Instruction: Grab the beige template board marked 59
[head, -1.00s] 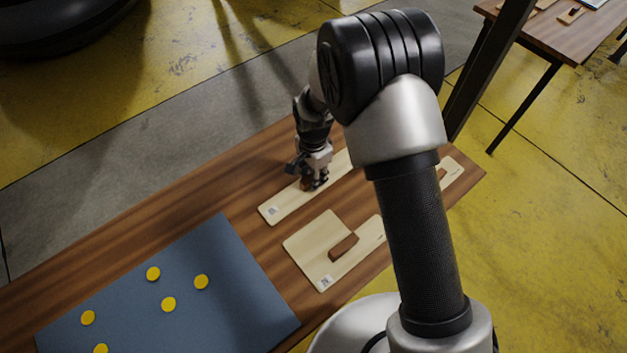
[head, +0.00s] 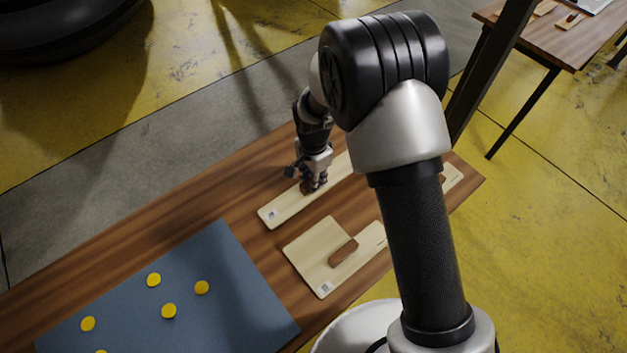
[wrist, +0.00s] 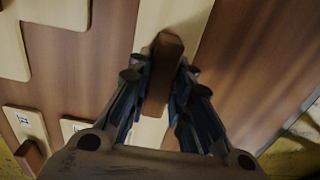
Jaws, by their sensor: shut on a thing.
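A long beige template board (head: 283,212) lies on the wooden table, with a small dark label at its near left end that is too small to read. My gripper (head: 316,187) is over this board, pointing down. In the wrist view my gripper (wrist: 160,92) has its fingers on both sides of a brown handle (wrist: 168,48) on the beige board (wrist: 187,12), and it is shut on that handle. The board appears flat on the table. My arm hides part of its far end in the head view.
A wider beige board (head: 313,248) with a brown handle (head: 343,252) lies close by, nearer the camera. Another beige board (head: 453,175) shows behind my arm. A blue sheet (head: 225,255) with several yellow discs (head: 168,310) covers the table's left. A second table (head: 550,30) stands at top right.

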